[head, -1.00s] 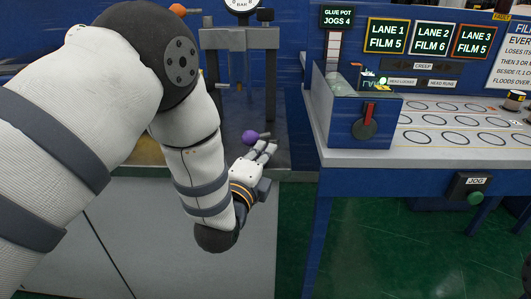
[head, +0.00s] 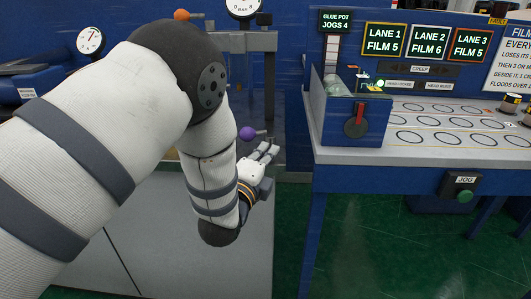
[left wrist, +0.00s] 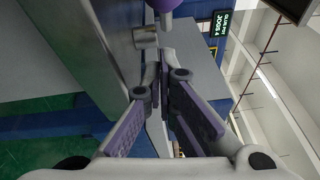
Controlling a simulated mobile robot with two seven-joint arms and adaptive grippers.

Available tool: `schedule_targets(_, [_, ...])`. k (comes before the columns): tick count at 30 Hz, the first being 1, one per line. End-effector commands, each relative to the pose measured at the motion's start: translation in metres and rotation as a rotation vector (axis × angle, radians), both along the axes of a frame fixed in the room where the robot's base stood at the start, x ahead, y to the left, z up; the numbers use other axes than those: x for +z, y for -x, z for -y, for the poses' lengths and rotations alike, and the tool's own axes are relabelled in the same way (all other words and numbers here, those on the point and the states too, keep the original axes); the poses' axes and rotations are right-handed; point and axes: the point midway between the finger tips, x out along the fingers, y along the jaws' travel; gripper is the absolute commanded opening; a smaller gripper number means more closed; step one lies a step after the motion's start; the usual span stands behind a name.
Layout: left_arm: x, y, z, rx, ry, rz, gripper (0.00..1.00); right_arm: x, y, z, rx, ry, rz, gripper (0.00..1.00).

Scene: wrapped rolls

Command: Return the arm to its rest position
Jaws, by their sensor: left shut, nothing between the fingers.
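My left arm (head: 95,130) reaches in from the left in the head view, bent at the elbow with the forearm hanging down. My left gripper (head: 269,151) is at its end, in front of the blue bench and over the gap left of it. Its fingers are shut and empty. In the left wrist view the gripper (left wrist: 164,66) shows its purple-padded fingers together. A purple ball knob (head: 247,133) is just left of the fingertips in the head view. It also shows at the top of the left wrist view (left wrist: 163,4), beyond the fingertips. My right gripper is in neither view.
The blue bench (head: 400,158) has ring marks, a red-handled lever (head: 357,116) and a JOG box (head: 463,187). A grey press frame (head: 255,44) with a gauge (head: 243,5) stands behind the gripper. The green floor (head: 390,250) below the bench is clear.

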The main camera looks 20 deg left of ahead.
Motion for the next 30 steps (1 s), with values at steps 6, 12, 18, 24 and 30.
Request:
schedule_targets(6, [-0.001,0.037,-0.003,-0.005,-0.001,-0.004,0.00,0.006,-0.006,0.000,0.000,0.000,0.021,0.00])
schedule_targets(12, [-0.003,0.081,-0.008,-0.006,-0.001,-0.004,0.00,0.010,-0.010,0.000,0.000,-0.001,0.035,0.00])
schedule_targets(18, [-0.005,0.098,-0.010,-0.005,0.000,-0.003,0.00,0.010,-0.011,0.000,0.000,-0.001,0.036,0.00])
schedule_targets(24, [-0.041,0.111,-0.018,0.024,0.116,-0.138,0.00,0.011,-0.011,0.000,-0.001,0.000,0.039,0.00])
schedule_targets(30, [-0.188,0.220,-0.043,0.332,0.653,-0.715,0.00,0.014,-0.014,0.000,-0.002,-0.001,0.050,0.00])
